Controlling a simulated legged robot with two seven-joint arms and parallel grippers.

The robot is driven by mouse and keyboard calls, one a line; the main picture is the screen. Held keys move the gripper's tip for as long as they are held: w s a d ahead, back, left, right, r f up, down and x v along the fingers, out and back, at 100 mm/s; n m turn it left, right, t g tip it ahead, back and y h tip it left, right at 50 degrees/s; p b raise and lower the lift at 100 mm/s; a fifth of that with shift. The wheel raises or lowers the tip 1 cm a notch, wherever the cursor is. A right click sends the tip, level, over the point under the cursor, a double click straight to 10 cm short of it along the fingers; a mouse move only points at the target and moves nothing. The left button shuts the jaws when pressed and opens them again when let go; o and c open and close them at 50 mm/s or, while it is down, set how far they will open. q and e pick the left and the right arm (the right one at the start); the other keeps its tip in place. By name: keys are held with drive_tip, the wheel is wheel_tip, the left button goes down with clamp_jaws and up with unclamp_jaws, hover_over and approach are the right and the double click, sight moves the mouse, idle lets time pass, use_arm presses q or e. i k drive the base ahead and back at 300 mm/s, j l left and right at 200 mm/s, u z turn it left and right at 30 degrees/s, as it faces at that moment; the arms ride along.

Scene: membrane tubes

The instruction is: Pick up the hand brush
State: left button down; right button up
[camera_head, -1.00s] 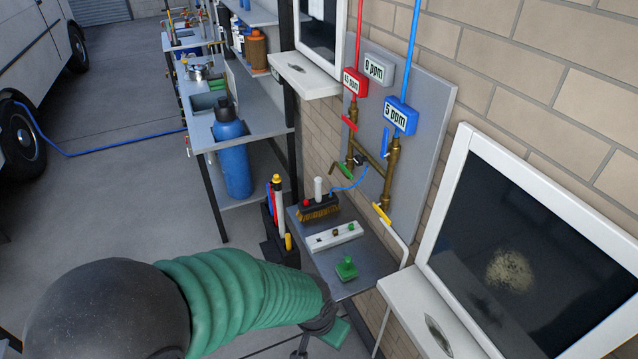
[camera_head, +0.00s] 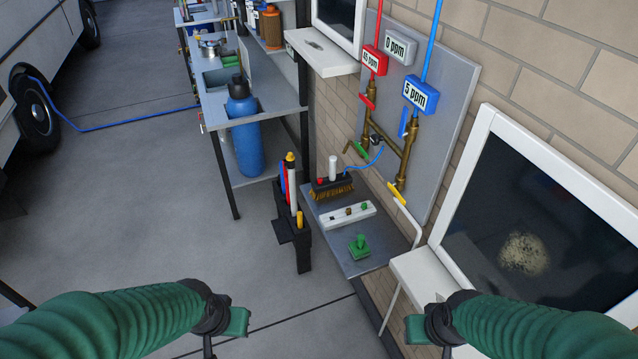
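A brush (camera_head: 332,188) with a dark body, tan bristles facing down, a white upright post and a red knob rests at the far end of the small grey shelf (camera_head: 372,262). A thin blue hose runs from it toward the wall pipes. My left gripper (camera_head: 238,321) is at the lower left, well away from the brush. My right gripper (camera_head: 415,329) is at the lower right, also apart from it. Both show green end pieces, and the gap between their fingers cannot be made out. I see nothing held in either.
On the shelf are a white block (camera_head: 334,219) with small knobs and a green knobbed piece (camera_head: 359,249). A black holder (camera_head: 294,238) with coloured tubes stands left of the shelf. Pipes with valves (camera_head: 402,165) and a framed dark panel (camera_head: 530,235) are at right.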

sight(332, 182)
drive_tip(key=i+j+z, duration=0.15)
drive_tip(key=i+j, duration=0.35)
drive_tip(key=i+j+z, duration=0.1)
drive_tip(key=i+j, duration=0.4)
drive_tip(key=i+j+z, duration=0.15)
drive_tip(key=i+j, duration=0.45)
drive_tip(key=i+j+z, duration=0.15)
drive_tip(key=i+j, duration=0.35)
drive_tip(key=j, duration=0.15)
